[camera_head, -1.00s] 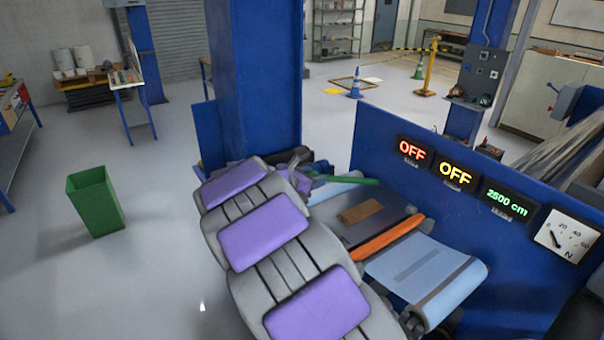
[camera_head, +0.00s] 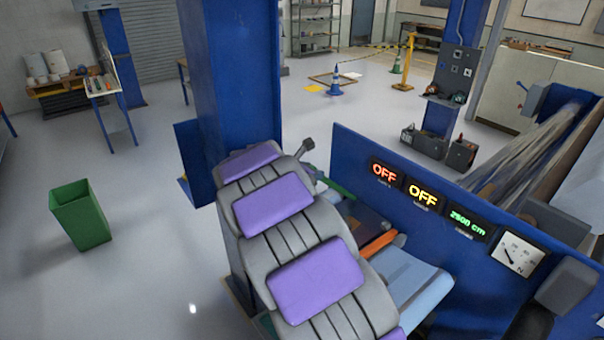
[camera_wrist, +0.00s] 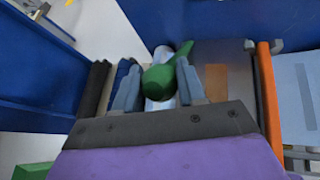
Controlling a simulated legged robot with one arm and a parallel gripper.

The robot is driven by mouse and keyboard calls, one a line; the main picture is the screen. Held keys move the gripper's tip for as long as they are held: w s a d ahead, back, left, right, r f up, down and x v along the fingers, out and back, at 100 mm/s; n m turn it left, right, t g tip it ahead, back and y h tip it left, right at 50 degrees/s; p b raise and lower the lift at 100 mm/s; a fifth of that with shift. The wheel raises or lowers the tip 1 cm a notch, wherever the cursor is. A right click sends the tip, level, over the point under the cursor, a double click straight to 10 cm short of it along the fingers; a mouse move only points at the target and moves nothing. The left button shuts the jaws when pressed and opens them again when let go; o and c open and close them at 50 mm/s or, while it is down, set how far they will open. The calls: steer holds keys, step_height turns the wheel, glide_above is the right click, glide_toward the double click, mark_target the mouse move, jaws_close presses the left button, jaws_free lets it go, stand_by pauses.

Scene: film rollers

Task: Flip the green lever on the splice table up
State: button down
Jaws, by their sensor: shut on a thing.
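The green lever (camera_wrist: 163,80) shows in the wrist view between the two grey fingers of my gripper (camera_wrist: 158,88), which is shut on it. The lever's narrow end points up and right. In the head view a green piece of the lever (camera_head: 341,190) shows just right of my arm. My arm hides the gripper's fingertips there. The splice table (camera_head: 362,222) is a dark surface, partly hidden by my arm. In the wrist view the table (camera_wrist: 235,60) lies right of the lever and bears a brown patch.
An orange bar (camera_head: 380,246) and a light blue panel (camera_head: 412,278) lie on the near side of the table. A blue wall panel (camera_head: 355,160) with two OFF displays and a gauge (camera_head: 520,254) stands behind. A blue column (camera_head: 232,75) rises left. A green bin (camera_head: 80,215) stands on open floor.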

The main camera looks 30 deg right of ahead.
steer(key=shift+w+d+r, duration=0.1)
steer(key=shift+d+r, duration=0.1)
steer(key=shift+r, duration=0.1)
